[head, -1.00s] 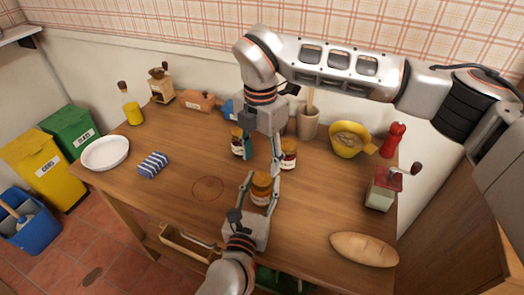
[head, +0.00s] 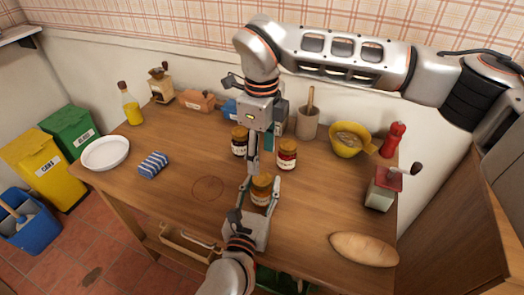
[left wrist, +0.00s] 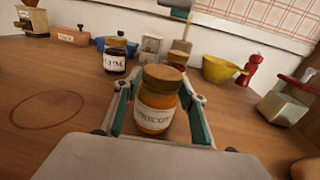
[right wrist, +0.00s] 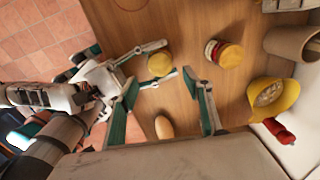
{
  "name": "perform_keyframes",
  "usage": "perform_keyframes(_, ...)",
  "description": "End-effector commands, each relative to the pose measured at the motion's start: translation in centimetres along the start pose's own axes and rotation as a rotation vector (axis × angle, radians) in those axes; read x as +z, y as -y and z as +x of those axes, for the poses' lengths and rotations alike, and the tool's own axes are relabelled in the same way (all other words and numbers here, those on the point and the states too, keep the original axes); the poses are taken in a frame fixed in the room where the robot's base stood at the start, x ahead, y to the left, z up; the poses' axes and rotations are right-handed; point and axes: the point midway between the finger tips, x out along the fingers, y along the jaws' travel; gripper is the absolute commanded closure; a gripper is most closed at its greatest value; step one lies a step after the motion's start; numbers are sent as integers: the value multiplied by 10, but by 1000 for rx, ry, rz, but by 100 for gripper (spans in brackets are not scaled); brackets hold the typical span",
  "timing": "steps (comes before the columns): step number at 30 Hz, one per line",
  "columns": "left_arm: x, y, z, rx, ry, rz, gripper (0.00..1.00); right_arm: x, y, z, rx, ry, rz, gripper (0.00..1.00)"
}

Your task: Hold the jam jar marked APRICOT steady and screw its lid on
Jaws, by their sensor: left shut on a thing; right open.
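The APRICOT jam jar (left wrist: 155,115) stands upright on the table with orange contents, and its label faces my left wrist camera. My left gripper (head: 261,186) is shut around the jar's body from the front. The golden-brown lid (left wrist: 162,77) sits on top of the jar; how tightly it is seated I cannot tell. The lid also shows from above in the right wrist view (right wrist: 160,64). My right gripper (right wrist: 165,82) is open and empty, pointing down above the jar.
A PLUM jar (left wrist: 115,57) and another lidded jar (head: 287,155) stand close behind. Farther back are a utensil pot (head: 307,123), a yellow bowl (head: 349,140) and a red pepper mill (head: 393,139). A grinder (head: 382,188) and bread (head: 364,249) are right.

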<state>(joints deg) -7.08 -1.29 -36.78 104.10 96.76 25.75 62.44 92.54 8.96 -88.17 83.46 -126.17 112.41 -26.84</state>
Motion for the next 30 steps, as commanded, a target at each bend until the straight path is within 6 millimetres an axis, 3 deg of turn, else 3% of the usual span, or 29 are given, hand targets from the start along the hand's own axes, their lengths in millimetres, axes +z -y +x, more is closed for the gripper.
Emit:
perform_keyframes(4, 0, 0, 0, 0, -1, 0, 100, 0, 0, -2, 0, 0, -222, 50)
perform_keyframes(10, 0, 0, 0, 0, -1, 0, 100, -1, 0, -4, 0, 0, -402, 50)
perform_keyframes(24, 0, 0, 0, 0, -1, 0, 100, -1, 0, -3, 1, 0, -444, 50)
perform_keyframes(30, 0, 0, 0, 0, -1, 0, 100, -1, -1, 14, 3, 0, -444, 50)
